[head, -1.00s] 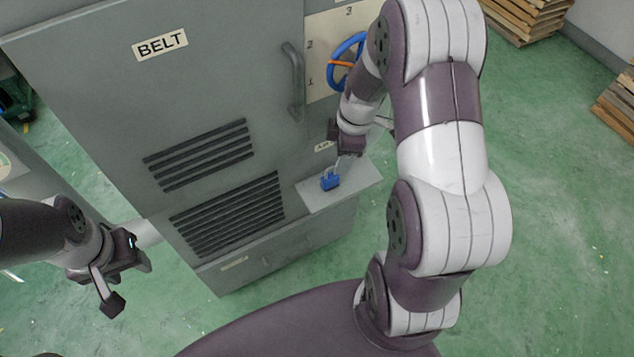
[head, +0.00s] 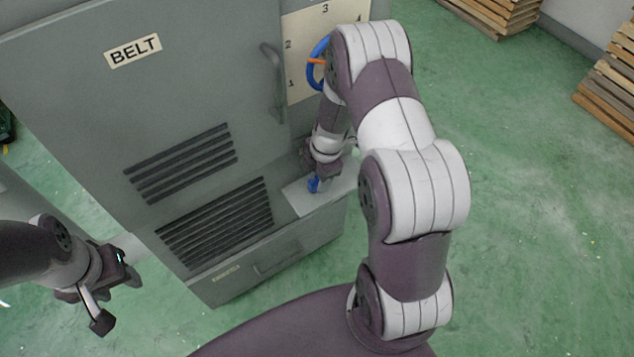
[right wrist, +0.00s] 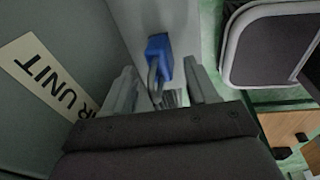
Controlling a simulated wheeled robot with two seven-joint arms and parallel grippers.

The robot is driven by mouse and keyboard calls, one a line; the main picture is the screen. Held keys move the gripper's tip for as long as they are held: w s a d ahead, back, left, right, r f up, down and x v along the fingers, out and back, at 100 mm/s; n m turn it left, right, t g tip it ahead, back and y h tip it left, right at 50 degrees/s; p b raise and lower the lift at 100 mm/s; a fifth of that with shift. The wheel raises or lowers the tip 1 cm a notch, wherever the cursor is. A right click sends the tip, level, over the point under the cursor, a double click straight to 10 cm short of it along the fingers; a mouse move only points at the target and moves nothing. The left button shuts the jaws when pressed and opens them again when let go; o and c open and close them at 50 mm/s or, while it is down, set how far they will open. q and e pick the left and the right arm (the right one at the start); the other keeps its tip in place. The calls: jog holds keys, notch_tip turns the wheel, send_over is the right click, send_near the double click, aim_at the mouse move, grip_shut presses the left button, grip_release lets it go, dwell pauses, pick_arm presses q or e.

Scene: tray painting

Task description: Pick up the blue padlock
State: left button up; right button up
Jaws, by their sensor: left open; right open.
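The blue padlock (head: 313,185) is on the pale ledge (head: 301,203) at the front of the grey cabinet, partly hidden by my right gripper (head: 321,176). In the right wrist view the padlock's blue body (right wrist: 159,55) lies just beyond the fingertips, and its grey shackle points back between the two fingers. My right gripper (right wrist: 158,80) is open around the shackle; I cannot tell whether a finger touches it. My left gripper (head: 117,298) is open and empty, out at the lower left, away from the padlock.
The cabinet door (head: 90,120) bears a BELT label, vents and a handle (head: 273,82). A blue ring-shaped handle (head: 316,66) sits on a numbered panel above the ledge. Wooden pallets (head: 610,75) stand at the far right. The green floor between is clear.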

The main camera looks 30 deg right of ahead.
aim_at(318, 180)
grip_shut()
jog(key=shift+r, duration=0.1)
jog(key=shift+s+r, duration=0.2)
jog(key=shift+r, duration=0.05)
notch_tip(318, 180, up, 6)
jog(key=shift+r+p, duration=0.15)
jog(key=shift+p, duration=0.5)
jog(key=s+d+b, duration=0.1)
jog(key=s+b, duration=0.2)
jog(key=s, duration=1.6)
jog(key=shift+s+d, duration=0.25)
jog(key=shift+s, duration=0.05)
